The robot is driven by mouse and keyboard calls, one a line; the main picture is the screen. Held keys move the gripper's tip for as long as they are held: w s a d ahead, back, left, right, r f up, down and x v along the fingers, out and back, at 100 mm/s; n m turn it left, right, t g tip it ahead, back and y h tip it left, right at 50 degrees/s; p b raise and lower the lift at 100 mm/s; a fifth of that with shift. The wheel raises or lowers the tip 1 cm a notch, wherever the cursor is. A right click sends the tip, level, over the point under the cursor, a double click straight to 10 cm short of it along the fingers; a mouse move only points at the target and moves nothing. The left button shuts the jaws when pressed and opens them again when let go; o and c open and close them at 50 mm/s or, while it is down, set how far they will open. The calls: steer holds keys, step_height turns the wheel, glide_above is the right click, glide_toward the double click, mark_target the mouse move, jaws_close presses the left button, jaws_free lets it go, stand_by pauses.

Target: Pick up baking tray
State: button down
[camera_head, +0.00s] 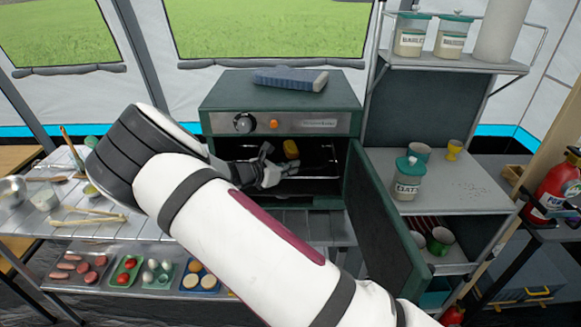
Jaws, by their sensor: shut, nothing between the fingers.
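My gripper (284,171) reaches into the open front of a dark green oven (226,97). It is shut with nothing held. Dark thin edges that could be a rack or the baking tray show inside to the right of the fingers; I cannot tell which. My arm hides the left part of the opening. The oven door (392,215) stands swung open to the right.
A blue-grey item (290,77) lies on top of the oven. On the right, a shelf unit (437,194) holds an oats jar (408,178) and cups. On the left, a slatted table (65,195) holds utensils, with food trays (200,277) on a lower shelf.

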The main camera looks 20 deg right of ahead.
steer(key=s+a+p, duration=0.1)
steer(key=s+a, duration=0.3)
steer(key=a, duration=0.4)
steer(key=shift+s+a+f, duration=0.15)
steer(key=shift+a+f, duration=0.05)
steer(key=shift+f, duration=0.05)
steer(key=f+b+v, duration=0.1)
steer(key=f+v, duration=0.1)
steer(key=v, duration=0.9)
steer(key=shift+s+a, duration=0.3)
steer(key=shift+a, duration=0.35)
